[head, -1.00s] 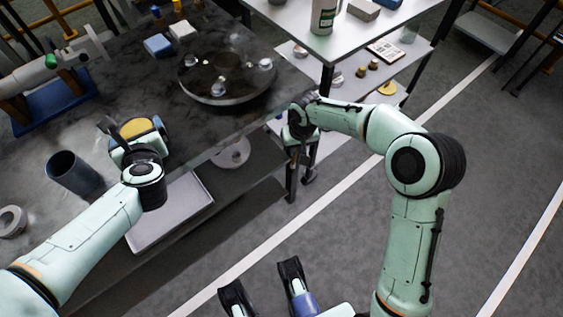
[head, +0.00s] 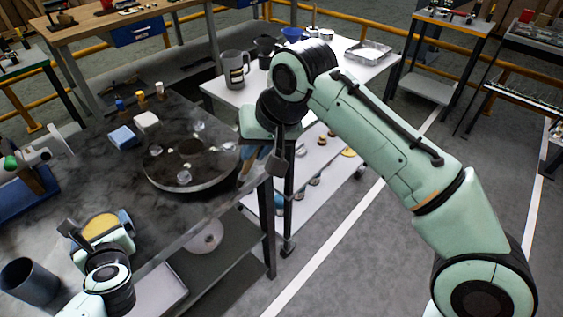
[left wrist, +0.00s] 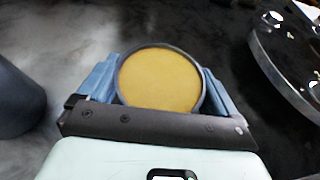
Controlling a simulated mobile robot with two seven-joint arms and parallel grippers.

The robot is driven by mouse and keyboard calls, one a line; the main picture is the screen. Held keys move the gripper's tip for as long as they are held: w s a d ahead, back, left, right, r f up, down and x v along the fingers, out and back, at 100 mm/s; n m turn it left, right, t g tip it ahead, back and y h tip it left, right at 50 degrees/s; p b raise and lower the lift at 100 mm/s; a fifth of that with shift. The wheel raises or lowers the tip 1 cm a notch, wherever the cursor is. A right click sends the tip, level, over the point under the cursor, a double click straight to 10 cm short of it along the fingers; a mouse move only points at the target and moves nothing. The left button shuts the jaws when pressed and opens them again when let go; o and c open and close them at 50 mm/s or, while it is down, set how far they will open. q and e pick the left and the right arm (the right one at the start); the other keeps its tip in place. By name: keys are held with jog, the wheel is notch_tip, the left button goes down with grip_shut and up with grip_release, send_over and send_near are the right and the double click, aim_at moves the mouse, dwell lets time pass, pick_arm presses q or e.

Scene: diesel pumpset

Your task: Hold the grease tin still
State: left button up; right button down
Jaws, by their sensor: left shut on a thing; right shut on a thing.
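The grease tin (head: 101,225) is a round dark-rimmed tin with a flat yellow top, at the left on the dark bench. My left gripper (head: 103,232) is shut around it. In the left wrist view the tin (left wrist: 160,80) sits between the blue fingers, one on each side, with its yellow face toward the camera. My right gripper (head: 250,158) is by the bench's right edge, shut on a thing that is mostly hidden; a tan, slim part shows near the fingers. I cannot tell what it is.
A round dark plate (head: 190,185) with several shiny knobs lies right of the tin. A dark cylinder (head: 30,282) stands at the left. A blue block (head: 122,138) and a white block (head: 146,122) lie farther back. A white table (head: 215,92) with a grey jug (head: 236,70) stands behind.

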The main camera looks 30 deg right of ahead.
pick_arm(q)
jog(key=shift+w, duration=0.1)
pick_arm(e)
jog(key=w+a+r+n+t+y, duration=0.1)
jog(key=w+a+r+n, duration=0.15)
jog(key=a, duration=1.15)
jog(key=w+a+r+n+y, duration=0.1)
jog(key=w+a+r+y, duration=0.15)
jog(key=a, duration=1.15)
notch_tip(320, 180, down, 6)
jog(key=shift+f+h, duration=0.15)
jog(key=shift+h, duration=0.2)
jog(key=shift+d+f+m, duration=0.1)
jog(key=shift+f+m, duration=0.15)
jog(key=shift+f, duration=0.55)
jog(key=shift+r, duration=0.1)
notch_tip(320, 180, up, 7)
dwell(0.4)
dwell(0.4)
pick_arm(q)
jog(key=o, duration=1)
jog(key=shift+c, duration=0.2)
